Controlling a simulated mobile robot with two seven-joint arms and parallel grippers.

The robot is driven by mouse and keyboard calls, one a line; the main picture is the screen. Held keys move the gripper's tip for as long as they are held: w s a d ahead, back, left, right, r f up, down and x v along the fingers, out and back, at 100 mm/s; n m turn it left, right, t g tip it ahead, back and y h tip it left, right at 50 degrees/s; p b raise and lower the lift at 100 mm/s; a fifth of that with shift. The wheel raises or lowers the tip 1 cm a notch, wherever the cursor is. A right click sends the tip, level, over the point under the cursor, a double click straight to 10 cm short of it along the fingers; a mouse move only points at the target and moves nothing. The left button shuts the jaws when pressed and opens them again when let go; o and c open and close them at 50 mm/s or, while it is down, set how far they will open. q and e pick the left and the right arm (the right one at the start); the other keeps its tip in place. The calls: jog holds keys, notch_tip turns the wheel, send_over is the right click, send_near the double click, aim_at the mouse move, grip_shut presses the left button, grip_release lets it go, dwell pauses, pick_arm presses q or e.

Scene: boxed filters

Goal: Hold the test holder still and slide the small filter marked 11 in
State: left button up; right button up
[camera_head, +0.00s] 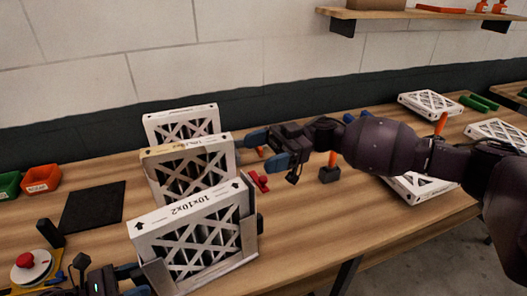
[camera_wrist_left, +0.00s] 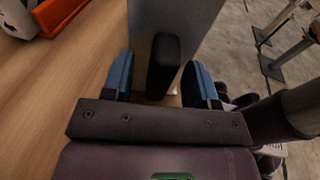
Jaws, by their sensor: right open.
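A grey metal holder (camera_head: 248,238) stands at the table's front, with a white-framed filter marked 10x10x2 (camera_head: 190,210) in it. My left gripper (camera_head: 118,282) is at the holder's left side, partly cut off by the picture edge. In the left wrist view its blue fingers (camera_wrist_left: 160,85) stand either side of a black handle (camera_wrist_left: 165,62) on a grey panel, with a gap on the left. My right gripper (camera_head: 267,150) is open and empty, just right of a second filter (camera_head: 190,165). A third filter (camera_head: 181,122) stands behind. I cannot read a mark 11 on any filter.
A red clamp-like part (camera_head: 259,181) lies beside the filters. A red button (camera_head: 27,262), black mat (camera_head: 92,207) and orange bin (camera_head: 41,178) are at left. More filters (camera_head: 431,103) lie at right. Bare wood lies right of the holder.

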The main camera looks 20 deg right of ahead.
pick_arm(q)
jog(key=v, duration=1.2)
jog(key=shift+s, duration=0.25)
